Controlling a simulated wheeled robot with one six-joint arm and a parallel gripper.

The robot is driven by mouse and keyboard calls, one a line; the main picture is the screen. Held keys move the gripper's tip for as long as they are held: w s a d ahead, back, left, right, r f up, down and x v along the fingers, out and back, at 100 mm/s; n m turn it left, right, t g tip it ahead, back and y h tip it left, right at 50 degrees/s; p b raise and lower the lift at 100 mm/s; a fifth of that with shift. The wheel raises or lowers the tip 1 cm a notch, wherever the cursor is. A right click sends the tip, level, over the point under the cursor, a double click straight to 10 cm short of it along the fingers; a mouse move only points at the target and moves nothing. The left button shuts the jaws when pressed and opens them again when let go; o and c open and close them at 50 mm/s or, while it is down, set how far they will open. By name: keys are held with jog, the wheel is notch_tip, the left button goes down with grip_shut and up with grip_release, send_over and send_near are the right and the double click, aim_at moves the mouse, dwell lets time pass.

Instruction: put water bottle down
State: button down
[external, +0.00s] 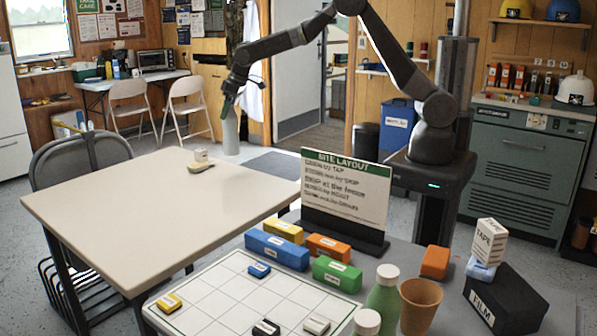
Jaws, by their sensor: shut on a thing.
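My gripper (229,108) points down at the end of my raised arm and is shut on a pale grey bottle. This water bottle (231,135) hangs upright, with a green part at its top between the jaws. Its base shows close to the far right edge of the cream table (130,220). From this one view I cannot tell whether the base touches the tabletop, is over it or is behind it.
A small block with a dark-ended item (201,166) sits near the table's back; the rest of its top is clear. A folding chair (80,155) stands at its left. A front table holds a sign (345,190), a grid board (215,305), colored blocks and a green bottle (383,298).

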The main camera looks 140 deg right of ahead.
jog(key=w+a+n+b, duration=0.1)
jog(key=w+a, duration=1.1)
jog(key=a, duration=0.2)
notch_tip(320, 180, down, 10)
jog(key=p, duration=0.1)
jog(key=shift+w+a+t, duration=0.15)
jog(key=shift+a+t, duration=0.1)
jog(key=shift+t, duration=0.05)
jog(key=c, duration=0.6)
grip_release()
jog(key=shift+c, duration=0.2)
jog(key=shift+r, duration=0.1)
jog(key=b+v, duration=0.1)
jog(key=v, duration=1.1)
jog(key=shift+r, duration=0.15)
